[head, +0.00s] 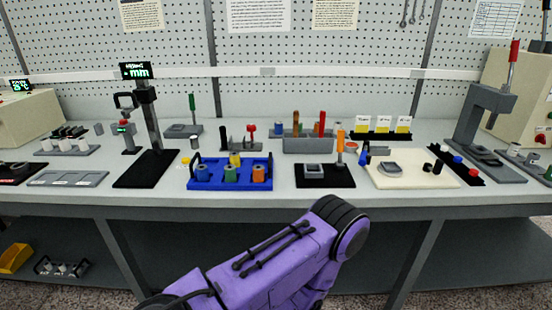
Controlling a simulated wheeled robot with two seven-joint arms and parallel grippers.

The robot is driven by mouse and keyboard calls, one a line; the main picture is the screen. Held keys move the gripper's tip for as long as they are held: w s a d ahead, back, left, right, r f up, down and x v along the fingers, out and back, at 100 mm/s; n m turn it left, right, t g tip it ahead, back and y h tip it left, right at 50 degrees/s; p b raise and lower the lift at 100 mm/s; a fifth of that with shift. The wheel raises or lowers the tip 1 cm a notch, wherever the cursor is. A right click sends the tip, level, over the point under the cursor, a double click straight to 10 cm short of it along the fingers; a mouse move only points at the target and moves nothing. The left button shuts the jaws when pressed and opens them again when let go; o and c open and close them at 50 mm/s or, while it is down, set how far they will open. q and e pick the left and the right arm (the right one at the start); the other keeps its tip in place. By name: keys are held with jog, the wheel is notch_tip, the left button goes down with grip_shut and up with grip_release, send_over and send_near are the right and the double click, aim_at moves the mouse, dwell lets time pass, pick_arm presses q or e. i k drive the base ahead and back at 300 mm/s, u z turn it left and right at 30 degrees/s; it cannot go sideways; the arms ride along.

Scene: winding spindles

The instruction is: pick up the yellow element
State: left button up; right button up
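A small yellow element (235,159) stands at the back of a blue tray (205,186) on the workbench, left of the picture's middle. In front of it in the tray stand a blue element (203,172), a green element (231,173) and an orange element (258,172). The front of the tray and these elements hide part of the yellow one. A second tiny yellow piece (186,160) shows just left of the tray. A purple arm link of mine crosses the lower middle, below the bench edge. Neither of my grippers is in view.
A black stand with a display (148,125) rises left of the tray. A grey tool holder (308,144) stands behind, and a black mat (325,182) and cream board (410,177) lie to the right. A yellow bin (14,258) sits on the lower shelf.

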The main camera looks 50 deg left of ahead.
aim_at(233, 156)
jog(key=k, duration=0.8)
jog(key=u, duration=1.2)
jog(key=i, duration=0.25)
jog(key=u, duration=0.05)
